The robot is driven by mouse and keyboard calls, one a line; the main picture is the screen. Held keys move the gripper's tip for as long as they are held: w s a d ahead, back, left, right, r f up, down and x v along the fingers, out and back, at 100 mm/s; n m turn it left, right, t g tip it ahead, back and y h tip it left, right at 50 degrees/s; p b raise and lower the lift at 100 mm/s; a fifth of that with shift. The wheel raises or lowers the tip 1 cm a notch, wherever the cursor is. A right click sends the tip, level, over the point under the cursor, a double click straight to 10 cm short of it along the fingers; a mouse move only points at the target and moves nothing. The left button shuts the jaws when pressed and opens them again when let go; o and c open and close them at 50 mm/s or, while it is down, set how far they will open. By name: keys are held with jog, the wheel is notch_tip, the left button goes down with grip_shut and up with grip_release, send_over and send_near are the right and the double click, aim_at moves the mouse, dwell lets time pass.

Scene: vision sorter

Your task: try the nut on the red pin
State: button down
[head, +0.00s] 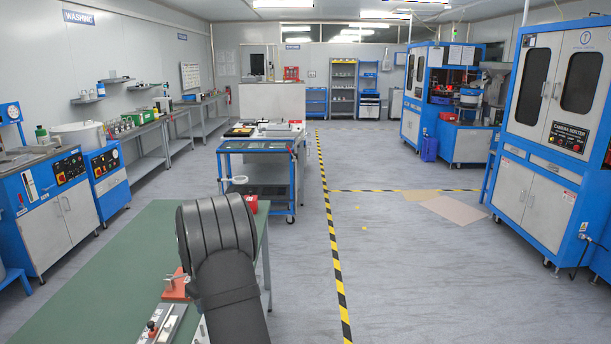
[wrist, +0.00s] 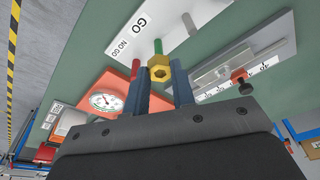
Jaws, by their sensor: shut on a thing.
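A gold hexagonal nut (wrist: 160,68) is held between the two blue-grey fingers of my gripper (wrist: 160,75) in the wrist view. The red pin (wrist: 134,68) shows just left of the left finger, partly hidden by it. A green pin (wrist: 158,47) shows directly behind the nut; I cannot tell whether they touch. A white plate (wrist: 172,38) carries the labels GO and NO GO. In the head view my arm hides the gripper, nut and pins.
An orange base with a dial gauge (wrist: 105,101) stands left of the fingers. A grey post (wrist: 188,22) stands farther back. The green bench (head: 105,265) is clear at left.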

jog(key=w+r, duration=0.5)
jog(key=shift+r, duration=0.1)
jog(key=shift+s+d+x, duration=0.1)
jog(key=shift+d+x, duration=0.05)
jog(key=shift+x, duration=0.7)
jog(key=shift+s+d+x, duration=0.1)
jog(key=shift+d+x, duration=0.05)
jog(key=shift+x, duration=0.75)
jog(key=shift+s+d+x, duration=0.1)
jog(key=shift+d+x, duration=0.05)
jog(key=shift+x, duration=0.7)
jog(key=shift+f, duration=0.4)
jog(key=shift+r, duration=0.1)
dwell(0.6)
jog(key=shift+w+a+v, duration=0.1)
jog(key=shift+a+v, duration=0.05)
jog(key=shift+v, duration=0.8)
jog(key=shift+w+a+v, duration=0.1)
jog(key=shift+a+v, duration=0.1)
jog(key=shift+v, duration=0.75)
jog(key=shift+w+a+v, duration=0.1)
jog(key=shift+a+v, duration=0.05)
jog(key=shift+v, duration=0.85)
jog(key=shift+r, duration=0.1)
